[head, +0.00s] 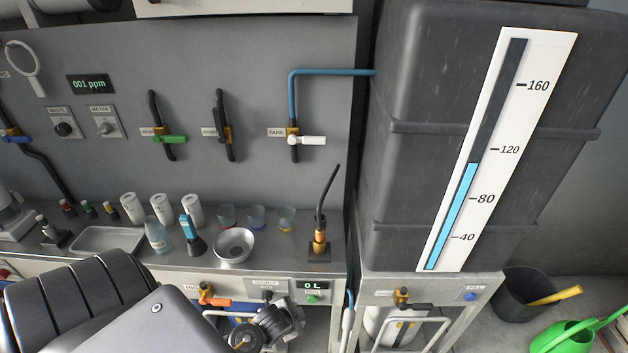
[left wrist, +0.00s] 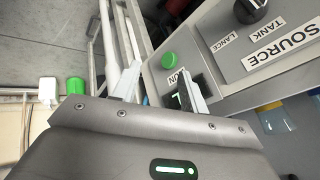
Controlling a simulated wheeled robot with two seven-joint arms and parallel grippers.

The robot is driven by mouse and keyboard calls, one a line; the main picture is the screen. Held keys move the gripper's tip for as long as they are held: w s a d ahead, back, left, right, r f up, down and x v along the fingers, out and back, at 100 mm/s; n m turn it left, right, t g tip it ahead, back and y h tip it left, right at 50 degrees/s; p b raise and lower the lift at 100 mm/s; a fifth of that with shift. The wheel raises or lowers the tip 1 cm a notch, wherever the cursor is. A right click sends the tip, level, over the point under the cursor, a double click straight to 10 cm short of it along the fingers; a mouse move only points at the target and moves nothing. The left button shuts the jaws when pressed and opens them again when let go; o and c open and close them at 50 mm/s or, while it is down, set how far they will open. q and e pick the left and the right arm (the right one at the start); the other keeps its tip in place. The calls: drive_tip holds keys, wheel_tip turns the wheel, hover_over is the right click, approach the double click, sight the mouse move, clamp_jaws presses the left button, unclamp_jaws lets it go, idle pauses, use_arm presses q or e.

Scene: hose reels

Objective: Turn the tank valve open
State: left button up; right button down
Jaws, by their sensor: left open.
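The valve labelled TANK (head: 293,139) is on the grey back panel in the head view. Its white handle (head: 312,140) points right, across the upright pipe. A blue pipe (head: 322,72) runs from it to the big dark tank (head: 430,100). The tank's gauge (head: 490,160) shows light blue up to a little under 120. My left gripper (left wrist: 157,72) is open, with nothing visible between its fingers, near the SOURCE panel (left wrist: 240,60) in the left wrist view. It is well below the TANK valve. My right gripper is not in view.
Two more valves, with green (head: 170,139) and black (head: 222,134) handles, are left of the TANK valve. Cups, a bowl (head: 234,246) and an upright brass nozzle (head: 319,242) stand on the metal counter below. A brass valve (head: 402,298) sits under the tank.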

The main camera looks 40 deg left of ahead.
use_arm(q)
drive_tip(key=w+a+r+m+t+y+p, duration=0.1)
drive_tip(key=w+a+r+t, duration=0.15)
drive_tip(key=w+r, duration=0.35)
drive_tip(key=w+a+r+m+t+p, duration=0.1)
drive_tip(key=w+a+r+m, duration=0.15)
drive_tip(key=r, duration=0.55)
drive_tip(key=w+a+r+m+t+y, duration=0.1)
drive_tip(key=w+a+r+t, duration=0.1)
drive_tip(key=w+a+r, duration=0.45)
drive_tip(key=m+t+y+p, duration=0.1)
drive_tip(key=m+t+p, duration=0.1)
drive_tip(key=m+t, duration=0.3)
approach(313, 141)
drive_tip(key=w, duration=0.1)
drive_tip(key=p+x, duration=0.2)
drive_tip(key=x, duration=0.6)
drive_tip(key=shift+w+a+f, duration=0.1)
drive_tip(key=shift+w+a, duration=0.1)
drive_tip(key=shift+w, duration=0.05)
drive_tip(key=shift+p+x, duration=0.4)
drive_tip(key=shift+x, duration=0.4)
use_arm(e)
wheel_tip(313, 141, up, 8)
use_arm(q)
drive_tip(key=shift+f, duration=0.1)
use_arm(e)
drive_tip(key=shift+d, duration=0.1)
